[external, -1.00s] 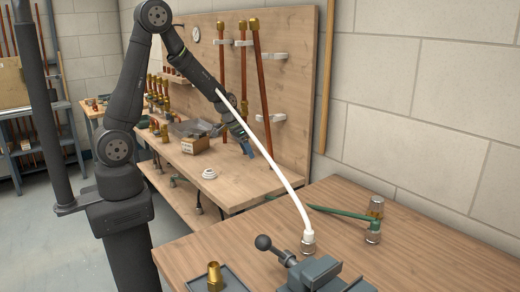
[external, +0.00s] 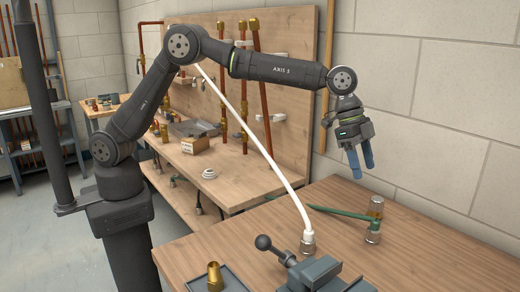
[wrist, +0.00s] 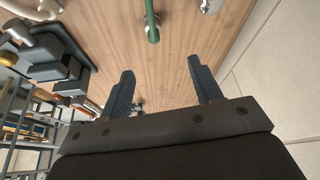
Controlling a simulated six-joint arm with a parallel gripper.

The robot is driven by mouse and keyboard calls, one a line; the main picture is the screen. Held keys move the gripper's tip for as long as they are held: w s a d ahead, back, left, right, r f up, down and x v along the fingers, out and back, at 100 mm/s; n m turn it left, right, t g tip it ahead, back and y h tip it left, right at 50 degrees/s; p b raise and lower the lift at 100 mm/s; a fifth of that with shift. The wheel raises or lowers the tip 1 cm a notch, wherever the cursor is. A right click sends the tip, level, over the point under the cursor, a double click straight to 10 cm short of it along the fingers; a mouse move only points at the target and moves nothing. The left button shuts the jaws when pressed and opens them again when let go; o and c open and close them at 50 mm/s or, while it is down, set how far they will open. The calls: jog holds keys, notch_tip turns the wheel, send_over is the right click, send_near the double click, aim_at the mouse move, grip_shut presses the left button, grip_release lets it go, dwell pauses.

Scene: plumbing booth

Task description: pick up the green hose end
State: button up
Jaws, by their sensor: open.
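The green hose (external: 340,212) runs across the wooden bench top, and its right end (external: 373,226) sits at a metal fitting (external: 372,238). In the wrist view the green hose (wrist: 150,15) enters from the top edge, and its end (wrist: 153,36) shows above the gap between my fingers. My gripper (external: 361,169) hangs above the bench with its blue fingers pointing down, apart from the hose. The fingers (wrist: 160,68) are spread with nothing between them.
A metal cylinder (external: 376,206) stands close behind the green hose end. A white hose (external: 262,145) arcs down to a fitting on the bench. A grey vise (external: 315,275) and a tray with a brass fitting (external: 214,276) are at the front. A block wall is behind.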

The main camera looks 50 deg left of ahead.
aim_at(374, 220)
jog(key=x, duration=1.2)
jog(key=shift+s+d, duration=0.3)
jog(key=shift+d, duration=0.05)
jog(key=x, duration=0.5)
jog(key=shift+s+f, duration=0.15)
jog(key=shift+s, duration=0.25)
jog(key=c, duration=1.1)
